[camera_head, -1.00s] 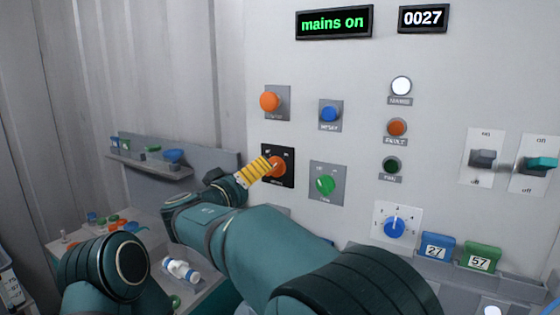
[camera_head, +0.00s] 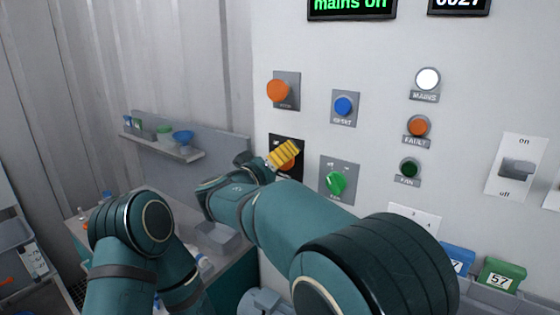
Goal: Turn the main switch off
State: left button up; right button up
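The main switch has an orange-red knob (camera_head: 287,166) on a black plate (camera_head: 297,146) on the pale panel. My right arm reaches up to it from the lower right. The yellow-striped fingers of my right gripper (camera_head: 285,154) are at the knob and cover most of it. I cannot tell whether they grip it or only lie in front of it. The knob's pointer is hidden. The display (camera_head: 350,4), cut by the top edge, seems to read "mains on". The white mains lamp (camera_head: 428,79) is lit. My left arm is folded at lower left, its gripper not visible.
Near the main switch are an orange button (camera_head: 278,90), a blue button (camera_head: 343,106) and a green knob (camera_head: 336,183). A grey toggle (camera_head: 516,168) is at right. A shelf (camera_head: 165,147) and a bench (camera_head: 72,226) stand at left.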

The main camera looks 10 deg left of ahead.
jog(key=c, duration=1.1)
jog(key=shift+o, duration=0.2)
jog(key=shift+n, duration=0.3)
jog(key=n+b, duration=0.1)
jog(key=n, duration=0.1)
jog(key=shift+n, duration=0.3)
jog(key=n, duration=0.2)
jog(key=shift+n, duration=1.3)
jog(key=n+p, duration=0.1)
jog(key=n, duration=0.1)
jog(key=shift+n, duration=0.4)
jog(key=n+p, duration=0.2)
jog(key=n, duration=0.3)
jog(key=shift+p, duration=0.35)
jog(key=shift+n, duration=0.3)
